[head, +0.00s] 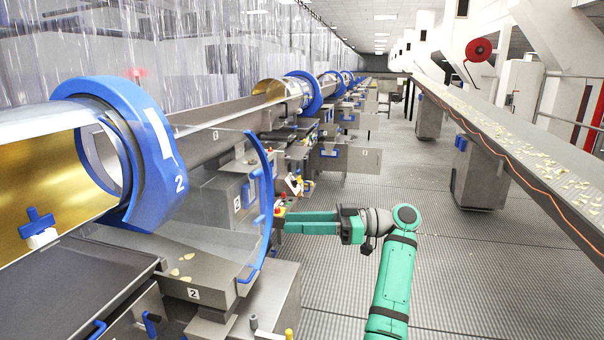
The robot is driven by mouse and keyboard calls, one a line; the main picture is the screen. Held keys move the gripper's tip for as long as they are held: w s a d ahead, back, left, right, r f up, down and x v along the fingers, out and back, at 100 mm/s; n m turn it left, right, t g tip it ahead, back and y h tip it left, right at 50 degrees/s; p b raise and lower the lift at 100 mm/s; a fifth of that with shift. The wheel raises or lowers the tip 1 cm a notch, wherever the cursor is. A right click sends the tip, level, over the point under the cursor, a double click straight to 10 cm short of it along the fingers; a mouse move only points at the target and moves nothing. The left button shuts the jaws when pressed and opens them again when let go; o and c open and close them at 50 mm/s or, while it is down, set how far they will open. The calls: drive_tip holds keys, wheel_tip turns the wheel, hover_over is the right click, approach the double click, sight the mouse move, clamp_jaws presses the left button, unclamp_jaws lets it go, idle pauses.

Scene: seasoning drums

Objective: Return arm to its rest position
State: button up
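My green arm (392,285) rises from the bottom edge, right of the middle, and bends at a round joint. From there, a grey section and a green section (312,223) reach left, toward the machine line. The far end of the arm is beside a small control area with red and yellow parts (281,212). My gripper's fingers cannot be made out at this size, so I cannot tell whether they are open or shut. No held object can be seen.
At left stands a seasoning drum with a blue ring (158,135) marked 2, and a clear guard with a blue edge (266,190). A tray (215,272) with a few chips is below. A conveyor (520,150) carrying chips runs along the right. The grated floor (470,275) between is clear.

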drive_tip(key=w+a+f+m+t+h, duration=0.15)
drive_tip(key=f+m+t, duration=0.35)
drive_tip(key=f, duration=1.1)
drive_tip(key=a+f+m+t+h, duration=0.3)
drive_tip(key=f+m, duration=0.3)
drive_tip(key=f, duration=1.1)
drive_tip(key=s+d+f+m+t+h, duration=0.1)
drive_tip(key=s+f+m+t+h, duration=0.15)
drive_tip(key=s+f, duration=0.75)
drive_tip(key=s+f+m+t+h, duration=0.1)
drive_tip(key=s+f+m+h, duration=0.35)
drive_tip(key=f, duration=0.85)
drive_tip(key=s+d+f+m+h, duration=0.1)
drive_tip(key=s+d+h, duration=0.15)
drive_tip(key=s, duration=0.85)
drive_tip(key=s+d+f+h, duration=0.1)
drive_tip(key=s+f+h, duration=0.15)
drive_tip(key=s, duration=0.95)
drive_tip(key=s+r+n+t+h, duration=0.1)
drive_tip(key=s+r+t, duration=0.3)
drive_tip(key=s+r, duration=1.4)
wheel_tip(320, 180, up, 3)
drive_tip(key=shift+d+f+n, duration=0.1)
drive_tip(key=shift+d+n, duration=0.25)
drive_tip(key=shift+n, duration=0.05)
